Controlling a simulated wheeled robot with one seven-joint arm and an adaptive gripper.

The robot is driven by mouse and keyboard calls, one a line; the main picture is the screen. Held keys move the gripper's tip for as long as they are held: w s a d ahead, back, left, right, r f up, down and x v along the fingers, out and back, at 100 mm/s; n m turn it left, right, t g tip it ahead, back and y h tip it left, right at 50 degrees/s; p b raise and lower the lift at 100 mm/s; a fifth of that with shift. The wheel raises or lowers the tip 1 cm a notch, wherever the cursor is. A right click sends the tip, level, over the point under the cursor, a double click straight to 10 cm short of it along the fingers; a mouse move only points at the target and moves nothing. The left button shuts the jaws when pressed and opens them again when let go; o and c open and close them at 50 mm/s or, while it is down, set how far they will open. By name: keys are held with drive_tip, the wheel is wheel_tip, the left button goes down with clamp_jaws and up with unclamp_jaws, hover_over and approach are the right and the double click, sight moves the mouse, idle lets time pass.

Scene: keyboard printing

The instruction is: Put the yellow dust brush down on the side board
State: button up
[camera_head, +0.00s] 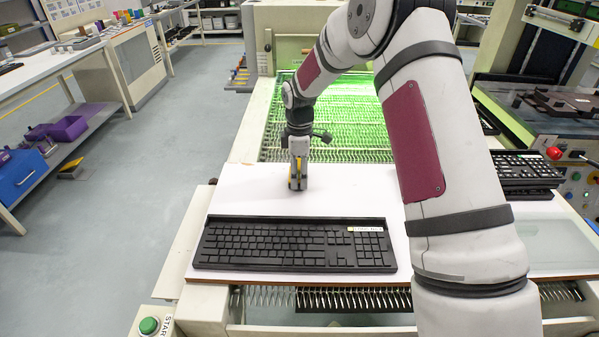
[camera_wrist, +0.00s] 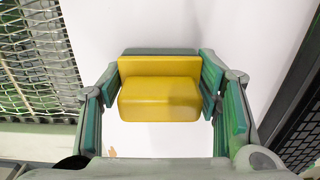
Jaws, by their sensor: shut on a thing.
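The yellow dust brush (camera_wrist: 160,100) is between the two fingers of my gripper (camera_wrist: 162,88) in the wrist view, with a finger pad against each side. In the head view, my gripper (camera_head: 298,184) points down over the white side board (camera_head: 245,190), behind the keyboard. Only a small yellow part of the brush (camera_head: 296,170) shows there. The brush is low over the board, but I cannot tell if it touches it. Its underside is hidden.
A black keyboard (camera_head: 290,246) lies along the board's front. A green-lit mesh conveyor (camera_head: 335,125) is behind the board. More black keyboards (camera_head: 525,168) are stacked at the right. A green start button (camera_head: 149,325) is at the front left. The board is clear left of my gripper.

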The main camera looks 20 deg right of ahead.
drive_tip(key=shift+f, duration=0.15)
drive_tip(key=o, duration=1.7)
